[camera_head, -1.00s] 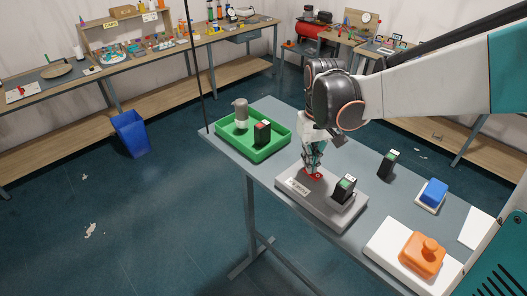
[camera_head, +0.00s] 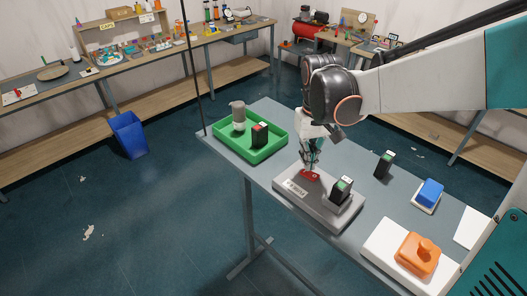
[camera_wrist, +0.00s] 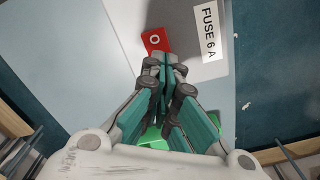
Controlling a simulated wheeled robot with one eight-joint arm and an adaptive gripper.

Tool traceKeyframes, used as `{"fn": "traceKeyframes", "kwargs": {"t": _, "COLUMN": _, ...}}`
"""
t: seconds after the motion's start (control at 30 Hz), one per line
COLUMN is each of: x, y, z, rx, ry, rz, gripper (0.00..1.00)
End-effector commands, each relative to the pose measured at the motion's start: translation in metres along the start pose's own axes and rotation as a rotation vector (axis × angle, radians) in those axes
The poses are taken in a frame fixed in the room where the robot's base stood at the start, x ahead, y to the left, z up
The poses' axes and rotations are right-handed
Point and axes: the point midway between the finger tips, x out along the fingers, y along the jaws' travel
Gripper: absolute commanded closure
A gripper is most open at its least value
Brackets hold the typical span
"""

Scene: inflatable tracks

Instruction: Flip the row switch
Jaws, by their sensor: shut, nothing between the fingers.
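The row switch is a small red rocker (camera_head: 309,176) on top of a grey box (camera_head: 288,192) on the table. In the wrist view the red switch (camera_wrist: 156,40) shows a white O mark on its visible face. A white label (camera_wrist: 208,32) beside it reads FUSE 6 A. My gripper (camera_head: 312,168) points down at the switch from above, its fingers shut and empty. In the wrist view the fingertips (camera_wrist: 164,60) are at the near edge of the switch and cover part of it. I cannot tell whether they touch it.
A black fuse block (camera_head: 340,191) stands on the box, right of the switch. Another black block (camera_head: 384,164) stands farther right. A green tray (camera_head: 224,146) holds a grey-white piece and a red-topped block. A blue piece (camera_head: 430,191) and orange piece (camera_head: 416,256) lie at the right.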

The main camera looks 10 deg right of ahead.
Motion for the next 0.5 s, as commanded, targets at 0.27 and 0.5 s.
{"fn": "traceKeyframes", "kwargs": {"t": 0.27, "x": -0.024, "y": -0.004, "z": 0.005, "rx": -0.008, "ry": 0.000, "rz": 0.000, "gripper": 1.00}}
{"fn": "traceKeyframes", "kwargs": {"t": 0.5, "x": -0.041, "y": -0.005, "z": 0.005, "rx": -0.009, "ry": 0.000, "rz": 0.000, "gripper": 1.00}}
